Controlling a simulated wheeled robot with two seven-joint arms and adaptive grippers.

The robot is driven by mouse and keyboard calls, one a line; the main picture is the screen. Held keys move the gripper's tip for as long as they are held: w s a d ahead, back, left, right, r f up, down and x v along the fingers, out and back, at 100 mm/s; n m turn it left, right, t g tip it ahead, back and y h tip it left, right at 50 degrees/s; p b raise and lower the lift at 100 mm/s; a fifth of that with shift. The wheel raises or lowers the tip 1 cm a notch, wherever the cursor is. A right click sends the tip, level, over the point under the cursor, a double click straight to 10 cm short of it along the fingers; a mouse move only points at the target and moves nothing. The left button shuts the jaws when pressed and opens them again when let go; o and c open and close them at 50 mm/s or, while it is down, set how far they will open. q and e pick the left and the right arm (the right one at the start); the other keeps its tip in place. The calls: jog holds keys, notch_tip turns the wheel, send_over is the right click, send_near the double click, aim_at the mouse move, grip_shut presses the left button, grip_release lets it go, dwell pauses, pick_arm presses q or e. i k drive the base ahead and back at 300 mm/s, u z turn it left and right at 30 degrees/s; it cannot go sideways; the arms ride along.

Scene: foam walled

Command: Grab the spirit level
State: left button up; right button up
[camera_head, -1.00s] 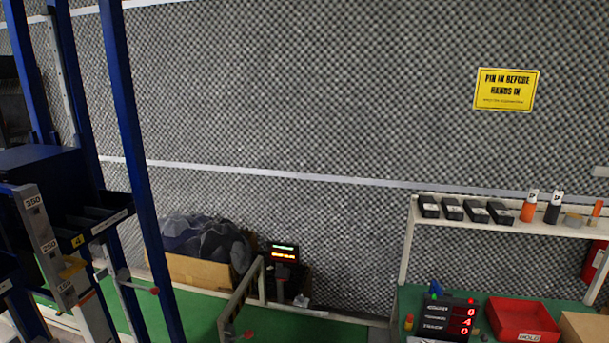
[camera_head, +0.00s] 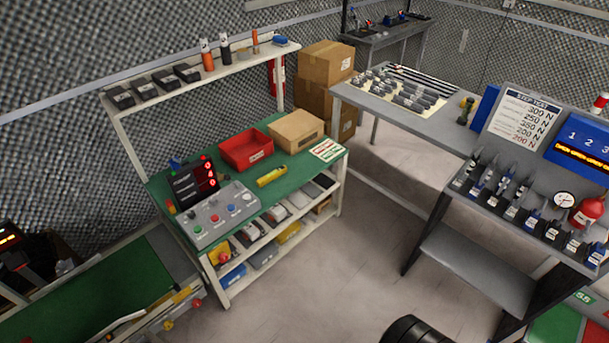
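A short yellow bar with dark marks, which looks like the spirit level (camera_head: 271,177), lies on the green top of the workbench (camera_head: 227,174). It is in front of a cardboard box (camera_head: 296,131) and to the right of a grey button panel (camera_head: 216,216). Nothing covers it. Neither of my grippers shows in the head view.
A red bin (camera_head: 246,149) and a display with red digits (camera_head: 194,184) stand on the bench. A shelf (camera_head: 197,82) runs above its back edge. A grey table (camera_head: 407,117) stands at the right. The floor (camera_head: 345,240) between them is clear.

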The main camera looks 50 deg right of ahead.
aim_at(279, 171)
jog(key=z, duration=1.45)
jog(key=i, duration=1)
jog(key=u, duration=0.65)
jog(key=i, duration=0.7)
jog(key=u, duration=0.55)
